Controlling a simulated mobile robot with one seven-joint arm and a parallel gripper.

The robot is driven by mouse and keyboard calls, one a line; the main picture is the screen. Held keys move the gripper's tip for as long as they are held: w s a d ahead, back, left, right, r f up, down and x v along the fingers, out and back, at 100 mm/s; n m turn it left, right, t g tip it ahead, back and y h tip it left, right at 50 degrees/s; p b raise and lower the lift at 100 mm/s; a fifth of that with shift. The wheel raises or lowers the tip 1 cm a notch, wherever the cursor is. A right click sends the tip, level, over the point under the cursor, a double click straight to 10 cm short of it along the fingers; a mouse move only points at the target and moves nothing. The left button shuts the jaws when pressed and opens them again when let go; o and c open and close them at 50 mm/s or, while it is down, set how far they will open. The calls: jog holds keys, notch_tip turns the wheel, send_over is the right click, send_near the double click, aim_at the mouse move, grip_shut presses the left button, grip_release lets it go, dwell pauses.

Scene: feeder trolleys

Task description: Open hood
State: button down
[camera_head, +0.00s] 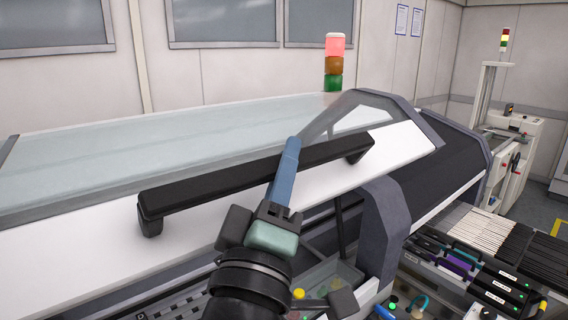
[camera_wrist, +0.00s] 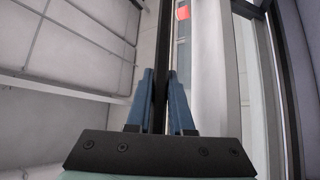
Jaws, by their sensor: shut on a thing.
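The hood (camera_head: 405,150) is a white-edged cover with a large clear pane, and a long black handle (camera_head: 205,190) runs along its front. It stands raised above the machine body, with a gap under its front edge that shows part of the inside. My gripper (camera_head: 290,150) reaches up from below to the handle, right of its middle. In the wrist view my gripper (camera_wrist: 162,80) has its blue fingers on both sides of the dark handle bar (camera_wrist: 161,45), shut on it. In the head view only one finger shows clearly.
A grey curved side frame (camera_head: 388,230) stands right of my gripper. Feeder reels and dark cartridges (camera_head: 475,265) sit at the lower right. A red, orange and green signal tower (camera_head: 334,62) rises behind the hood. Another machine (camera_head: 505,150) stands at the far right.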

jog(key=c, duration=0.8)
grip_release()
jog(key=shift+d, duration=0.1)
jog(key=shift+f, duration=0.1)
jog(key=shift+s+f, duration=0.2)
jog(key=shift+s, duration=0.05)
jog(key=p+v, duration=0.3)
jog(key=v, duration=0.9)
jog(key=shift+s, duration=0.2)
jog(key=shift+r, duration=0.1)
